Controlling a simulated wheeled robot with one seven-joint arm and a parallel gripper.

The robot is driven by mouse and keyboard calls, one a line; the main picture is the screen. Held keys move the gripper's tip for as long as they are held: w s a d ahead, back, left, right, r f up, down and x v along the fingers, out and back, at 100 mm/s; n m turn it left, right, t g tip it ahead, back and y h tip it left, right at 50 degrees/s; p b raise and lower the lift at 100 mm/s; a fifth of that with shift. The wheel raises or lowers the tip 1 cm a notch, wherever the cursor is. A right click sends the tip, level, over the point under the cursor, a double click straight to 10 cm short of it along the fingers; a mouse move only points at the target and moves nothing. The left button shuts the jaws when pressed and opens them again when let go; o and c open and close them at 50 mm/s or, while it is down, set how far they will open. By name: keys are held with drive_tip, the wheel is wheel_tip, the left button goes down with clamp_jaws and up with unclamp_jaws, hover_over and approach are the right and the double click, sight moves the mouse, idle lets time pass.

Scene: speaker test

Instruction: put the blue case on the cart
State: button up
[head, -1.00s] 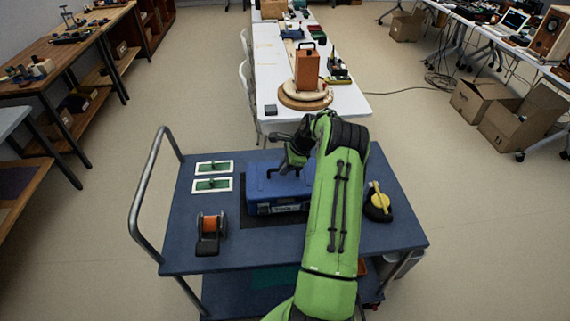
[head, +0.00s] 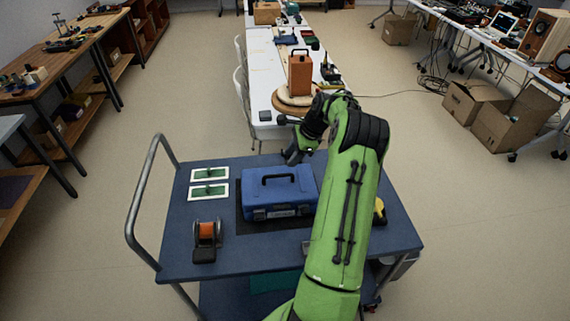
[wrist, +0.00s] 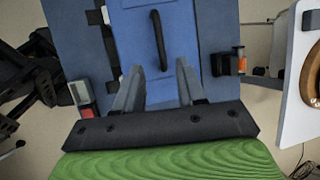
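The blue case (head: 278,192) stands upright on the top deck of the blue cart (head: 262,257), on a dark mat (head: 241,224). Its handle is up and free. The case also shows in the wrist view (wrist: 130,38), with its dark handle just beyond my fingers. My gripper (head: 293,157) is at the far side of the case in the head view, apart from it. In the wrist view my gripper (wrist: 159,68) has its two fingers spread, with nothing between them.
Two white-framed green plates (head: 209,182) and an orange spool (head: 207,235) are on the cart's left part. A yellow item (head: 379,212) is partly hidden behind my arm. Behind the cart, a white table (head: 262,90) bears an orange case (head: 300,72) on a round wooden board.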

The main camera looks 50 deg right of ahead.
drive_tip(key=s+a+r+n+g+h, duration=0.1)
drive_tip(key=a+r+n, duration=0.5)
drive_tip(key=a+r, duration=0.45)
drive_tip(key=a+r+n+h, duration=0.1)
drive_tip(key=a+r+n, duration=0.6)
drive_tip(key=a, duration=0.7)
drive_tip(key=s+a+n+t, duration=0.1)
drive_tip(key=s+a+n, duration=0.5)
drive_tip(key=s, duration=0.4)
drive_tip(key=s+a+n+t, duration=0.1)
drive_tip(key=s+a+n, duration=0.5)
drive_tip(key=s, duration=0.3)
drive_tip(key=shift+s+a+n, duration=0.3)
drive_tip(key=shift+s+a, duration=0.05)
drive_tip(key=shift+a, duration=0.4)
drive_tip(key=shift+r, duration=0.1)
